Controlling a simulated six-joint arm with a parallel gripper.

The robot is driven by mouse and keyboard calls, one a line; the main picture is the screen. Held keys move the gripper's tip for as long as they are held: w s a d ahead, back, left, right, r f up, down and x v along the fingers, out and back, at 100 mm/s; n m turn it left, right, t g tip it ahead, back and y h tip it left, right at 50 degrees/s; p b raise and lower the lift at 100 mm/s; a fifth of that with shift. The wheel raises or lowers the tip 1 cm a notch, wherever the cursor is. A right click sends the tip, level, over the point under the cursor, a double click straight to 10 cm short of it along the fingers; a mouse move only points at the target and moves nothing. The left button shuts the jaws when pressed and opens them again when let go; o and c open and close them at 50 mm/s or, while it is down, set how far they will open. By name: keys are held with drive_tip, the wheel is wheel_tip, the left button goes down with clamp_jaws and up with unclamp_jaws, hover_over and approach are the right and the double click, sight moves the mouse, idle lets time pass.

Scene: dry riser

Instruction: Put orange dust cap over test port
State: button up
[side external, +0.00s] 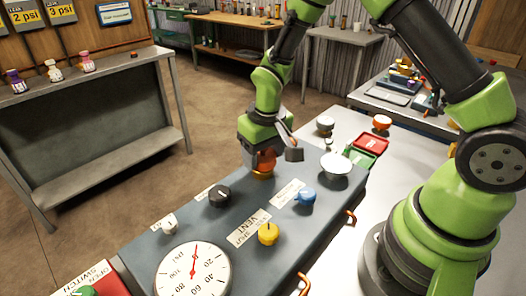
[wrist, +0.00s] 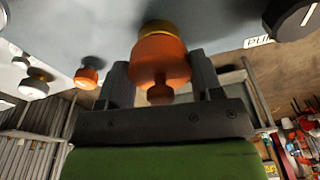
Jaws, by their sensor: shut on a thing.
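My gripper (wrist: 160,85) is shut on the orange dust cap (wrist: 160,60), one finger on each side of it. The cap's small knob points away from the panel. In the side view my gripper (side external: 268,158) stands over the far part of the grey panel (side external: 190,222), with the orange cap (side external: 263,161) between its fingers. A yellow-orange ring (wrist: 157,29) shows between the cap and the panel, and the cap appears to touch it. The test port itself is hidden behind the cap and ring; I cannot tell how fully the cap covers it.
Black (side external: 220,195), blue (side external: 304,195) and yellow (side external: 268,233) knobs and a white dome (side external: 336,168) stand near my gripper. A pressure gauge (side external: 192,270) is at the near end. Another orange-topped piece (side external: 382,122) and red and green trays (side external: 369,145) are on the table behind.

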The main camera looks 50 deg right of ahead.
sight(268, 159)
drive_tip(key=shift+f, duration=0.1)
drive_tip(key=shift+f, duration=0.35)
drive_tip(key=o, duration=0.9)
wheel_tip(268, 159, up, 13)
drive_tip(key=s, duration=0.2)
drive_tip(key=s+a+r+m+t+y, duration=0.1)
drive_tip(key=s+r+t, duration=0.2)
drive_tip(key=s+r, duration=0.2)
drive_tip(key=s+r+t+y, duration=0.1)
drive_tip(key=s+r, duration=0.4)
drive_tip(key=s, duration=0.6)
drive_tip(key=shift+s+a+r+m+t, duration=0.3)
drive_tip(key=shift+a+r+m+t, duration=0.1)
drive_tip(key=shift+t, duration=0.5)
